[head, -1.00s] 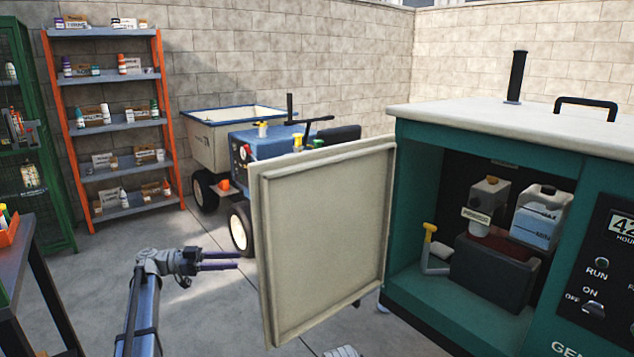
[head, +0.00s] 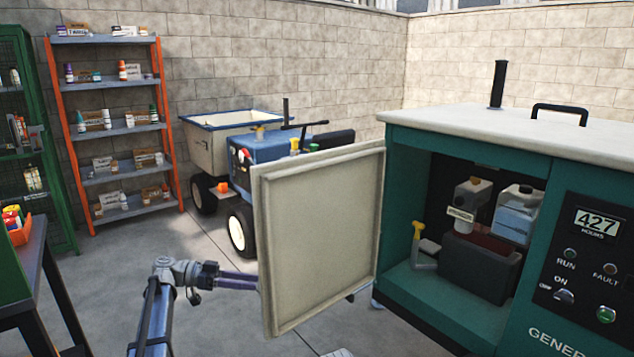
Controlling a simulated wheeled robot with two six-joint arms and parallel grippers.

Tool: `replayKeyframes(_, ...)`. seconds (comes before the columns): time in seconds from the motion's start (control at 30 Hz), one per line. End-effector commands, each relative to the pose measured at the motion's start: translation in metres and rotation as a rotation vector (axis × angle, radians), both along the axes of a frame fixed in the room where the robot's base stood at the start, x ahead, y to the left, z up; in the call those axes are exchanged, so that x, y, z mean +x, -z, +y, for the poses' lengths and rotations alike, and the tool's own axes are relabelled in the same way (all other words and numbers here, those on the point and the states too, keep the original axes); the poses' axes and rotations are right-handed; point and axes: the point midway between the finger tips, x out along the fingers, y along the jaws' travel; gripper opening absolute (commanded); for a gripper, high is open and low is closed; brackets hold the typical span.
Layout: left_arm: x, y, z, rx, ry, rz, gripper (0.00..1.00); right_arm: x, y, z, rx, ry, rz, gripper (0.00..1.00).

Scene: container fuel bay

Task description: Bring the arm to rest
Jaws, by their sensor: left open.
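My left arm comes up from the bottom of the head view. Its gripper (head: 238,281) is open and empty, with purple-grey fingers pointing right. The fingertips are at the left edge of the cream cabinet door (head: 320,240); I cannot tell whether they touch it or are partly behind it. The door stands open on the teal generator (head: 400,292).
Inside the generator are a dark box (head: 480,265), a pale jug (head: 517,212) and a yellow-topped lever (head: 419,240). A blue tractor (head: 275,148) with a cart (head: 215,140) stands behind the door. Shelves (head: 115,130) and a dark table (head: 35,262) are at left. Floor between is clear.

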Motion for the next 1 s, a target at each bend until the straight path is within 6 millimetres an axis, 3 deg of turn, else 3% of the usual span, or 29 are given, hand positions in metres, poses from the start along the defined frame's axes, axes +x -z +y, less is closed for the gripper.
replayKeyframes(0.27, -0.057, 0.007, -0.081, 0.254, 0.012, 0.292, 0.47, 0.000, -0.046, 0.000, 0.000, 0.000, 0.000, 0.50)
replayKeyframes(0.37, -0.093, 0.012, -0.115, 0.412, -0.011, 0.436, 0.47, 0.000, -0.070, 0.000, 0.000, 0.000, 0.000, 0.50)
replayKeyframes(0.5, -0.166, 0.015, -0.153, 0.724, -0.122, 0.646, 0.47, 0.000, -0.115, 0.000, 0.000, 0.000, 0.000, 0.50)
replayKeyframes(0.6, -0.215, 0.013, -0.161, 0.950, -0.268, 0.743, 0.47, 0.000, -0.144, 0.000, 0.000, 0.001, 0.000, 0.50)
replayKeyframes(0.7, -0.253, 0.005, -0.157, 1.130, -0.440, 0.779, 0.47, 0.000, -0.169, 0.000, 0.000, 0.001, 0.000, 0.50)
replayKeyframes(0.83, -0.284, -0.008, -0.144, 1.275, -0.647, 0.768, 0.47, 0.000, -0.191, 0.000, 0.000, 0.001, 0.000, 0.50)
replayKeyframes(1.0, -0.299, -0.020, -0.132, 1.351, -0.814, 0.732, 0.47, 0.000, -0.203, 0.000, 0.000, 0.001, 0.000, 0.50)
